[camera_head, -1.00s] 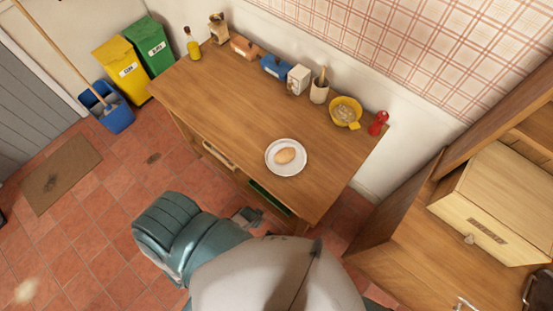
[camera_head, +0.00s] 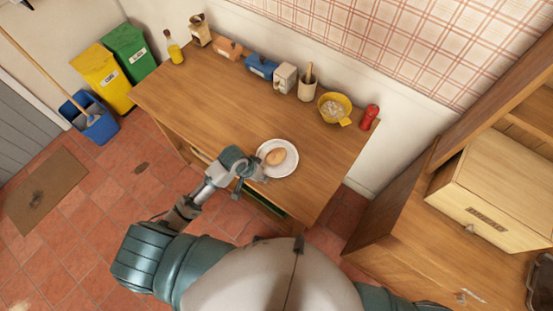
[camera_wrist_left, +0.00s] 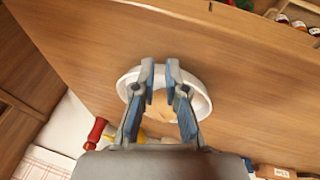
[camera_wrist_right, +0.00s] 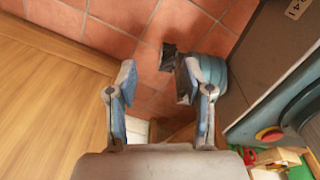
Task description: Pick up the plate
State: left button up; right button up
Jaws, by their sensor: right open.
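The white plate (camera_head: 291,160) lies flat on the wooden table near its front edge, with a brown oval bread roll (camera_head: 276,157) on it. My left gripper (camera_head: 260,175) is over the plate's front-left side in the head view. In the left wrist view, its fingers (camera_wrist_left: 160,68) are partly spread, with the roll showing between them and the plate (camera_wrist_left: 203,103) behind. Contact with the plate cannot be told. My right gripper (camera_wrist_right: 158,75) shows only in its own wrist view, open and empty, with floor beyond it.
Along the table's back stand an oil bottle (camera_head: 175,51), a blue box (camera_head: 261,66), a utensil cup (camera_head: 307,88), a yellow bowl (camera_head: 343,101) and a red grinder (camera_head: 369,117). The table's middle is clear.

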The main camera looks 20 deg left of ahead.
pick_arm(q)
jog(key=w+a+r+n+g, duration=0.1)
jog(key=w+a+r+n, duration=0.1)
jog(key=w+a+r, duration=0.4)
jog(key=w+a+r+n+g, duration=0.1)
jog(key=w+a+r, duration=0.25)
jog(key=r, duration=0.45)
send_near(257, 154)
jog(key=b+x, duration=0.1)
jog(key=x, duration=0.2)
jog(key=shift+s+d+f, duration=0.1)
jog(key=shift+s+d, duration=0.1)
jog(key=x, duration=0.3)
jog(key=b+x, duration=0.1)
jog(key=x, duration=0.2)
jog(key=shift+w+a+f, duration=0.15)
jog(key=shift+w, duration=0.05)
grip_shut()
pick_arm(e)
jog(key=w, duration=0.1)
jog(key=w+a, duration=0.2)
jog(key=w, duration=0.1)
jog(key=shift+w+f, duration=0.1)
